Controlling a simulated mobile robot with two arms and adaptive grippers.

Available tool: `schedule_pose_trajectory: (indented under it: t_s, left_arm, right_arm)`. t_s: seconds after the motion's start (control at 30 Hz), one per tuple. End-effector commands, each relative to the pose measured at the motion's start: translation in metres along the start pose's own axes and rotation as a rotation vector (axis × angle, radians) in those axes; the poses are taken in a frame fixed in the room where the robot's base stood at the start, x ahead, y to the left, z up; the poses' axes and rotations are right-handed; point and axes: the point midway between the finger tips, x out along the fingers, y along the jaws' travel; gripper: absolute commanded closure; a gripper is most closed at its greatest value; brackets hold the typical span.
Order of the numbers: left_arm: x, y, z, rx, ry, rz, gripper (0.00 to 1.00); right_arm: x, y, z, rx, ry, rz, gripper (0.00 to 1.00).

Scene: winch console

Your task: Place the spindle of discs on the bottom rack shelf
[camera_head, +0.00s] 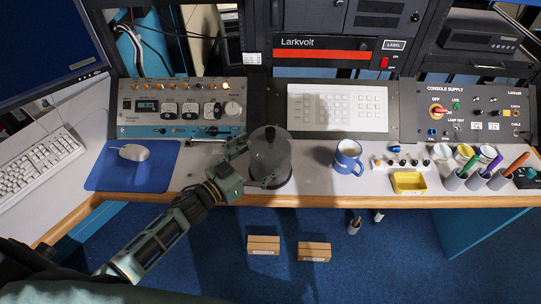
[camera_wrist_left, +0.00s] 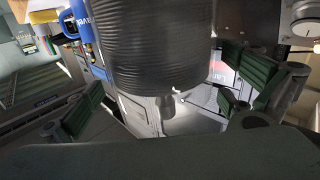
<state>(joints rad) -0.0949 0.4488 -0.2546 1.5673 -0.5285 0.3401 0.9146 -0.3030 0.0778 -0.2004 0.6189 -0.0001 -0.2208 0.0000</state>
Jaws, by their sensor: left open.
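The spindle of discs (camera_head: 270,158), a dark round stack under a clear grey cover, stands upright on the desk near its front edge. My left gripper (camera_head: 255,163) is at its left side, fingers open and spread around its near side. In the left wrist view the ribbed stack of discs (camera_wrist_left: 150,50) fills the top middle between the open green fingers (camera_wrist_left: 165,98). I cannot tell whether a finger touches it. Rack units (camera_head: 320,50) stand behind the desk; I cannot make out which part is the bottom shelf. My right gripper is not in view.
A blue mug (camera_head: 347,158) stands right of the spindle, near a yellow tray (camera_head: 409,182) and several pen cups. A keypad panel (camera_head: 338,112) and meter panel (camera_head: 180,107) line the back. A mouse (camera_head: 134,152) lies at left. Two small boxes (camera_head: 263,245) (camera_head: 314,251) are on the floor.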

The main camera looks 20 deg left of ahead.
Motion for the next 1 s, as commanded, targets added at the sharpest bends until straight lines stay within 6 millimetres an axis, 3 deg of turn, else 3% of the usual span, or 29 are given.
schedule_pose_trajectory:
  t_s: [0.23,0.53,1.0]
  left_arm:
    - [0.036,-0.001,0.0,0.0,0.001,0.0,0.0]
    - [0.04,-0.001,0.001,0.0,0.0,0.0,0.0]
    - [0.04,-0.001,0.001,0.0,0.0,0.0,0.41]
  right_arm:
    - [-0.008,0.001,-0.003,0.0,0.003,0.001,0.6]
    - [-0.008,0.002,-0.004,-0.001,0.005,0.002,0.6]
    - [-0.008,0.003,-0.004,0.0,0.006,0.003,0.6]
